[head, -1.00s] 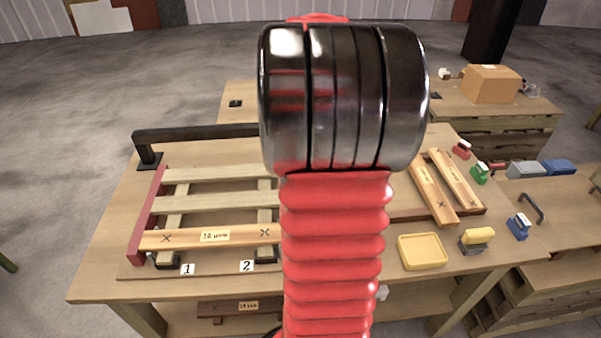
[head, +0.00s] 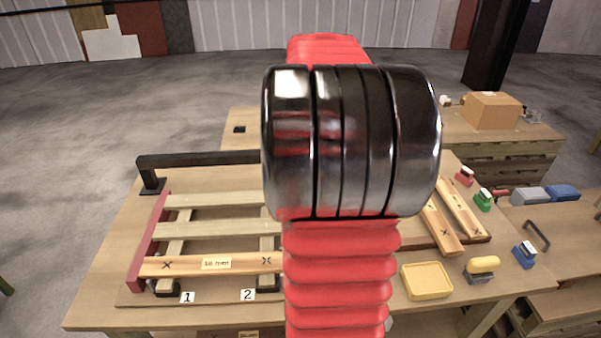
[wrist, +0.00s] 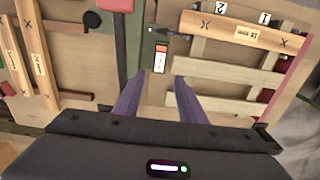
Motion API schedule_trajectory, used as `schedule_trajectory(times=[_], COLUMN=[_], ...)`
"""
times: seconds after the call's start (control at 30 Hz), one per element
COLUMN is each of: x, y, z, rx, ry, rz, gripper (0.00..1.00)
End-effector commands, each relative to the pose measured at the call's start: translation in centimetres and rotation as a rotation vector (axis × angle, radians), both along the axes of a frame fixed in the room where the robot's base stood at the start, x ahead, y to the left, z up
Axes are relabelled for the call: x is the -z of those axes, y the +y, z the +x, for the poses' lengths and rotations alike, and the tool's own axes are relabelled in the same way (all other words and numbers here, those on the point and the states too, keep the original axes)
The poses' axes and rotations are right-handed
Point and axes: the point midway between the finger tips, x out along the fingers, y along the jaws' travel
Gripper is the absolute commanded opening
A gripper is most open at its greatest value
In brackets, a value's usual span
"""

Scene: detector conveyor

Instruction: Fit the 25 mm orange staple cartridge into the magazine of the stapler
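My gripper (wrist: 157,82) is open, with two dark purple fingers apart in the wrist view and nothing between them. Just past the fingertips is a small block with an orange-red end and a white label (wrist: 160,57). It looks like the orange cartridge, but its print is too small to read. It lies on a narrow grey-green strip with a dark slot (wrist: 160,32); I cannot tell whether this strip is part of the stapler. In the head view my arm covers the middle of the table, so gripper, cartridge and stapler are hidden there.
A slatted pallet frame (head: 215,200) with an 18 mm plank (head: 215,264) is left of my arm. Two planks (head: 460,208), a yellow tray (head: 427,281), a yellow-topped piece (head: 482,268) and small red, green and blue (head: 524,255) pieces stand right. A black rail (head: 200,159) runs behind.

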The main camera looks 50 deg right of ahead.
Motion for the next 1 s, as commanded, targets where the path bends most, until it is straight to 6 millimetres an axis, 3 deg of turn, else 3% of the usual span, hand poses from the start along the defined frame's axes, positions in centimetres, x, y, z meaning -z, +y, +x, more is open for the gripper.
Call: schedule_trajectory(times=[0.27,0.47,0.73,1.0], x=[0.0,-0.8,-2.3,-2.7], y=[0.2,3.1,12.4,21.5], z=[0.1,1.4,3.7,3.7], rx=[-0.003,-0.061,-0.238,-0.421], ry=[-0.001,-0.023,-0.099,-0.193], rz=[-0.002,-0.028,-0.096,-0.151], gripper=[0.37,0.37,0.37,0.37])
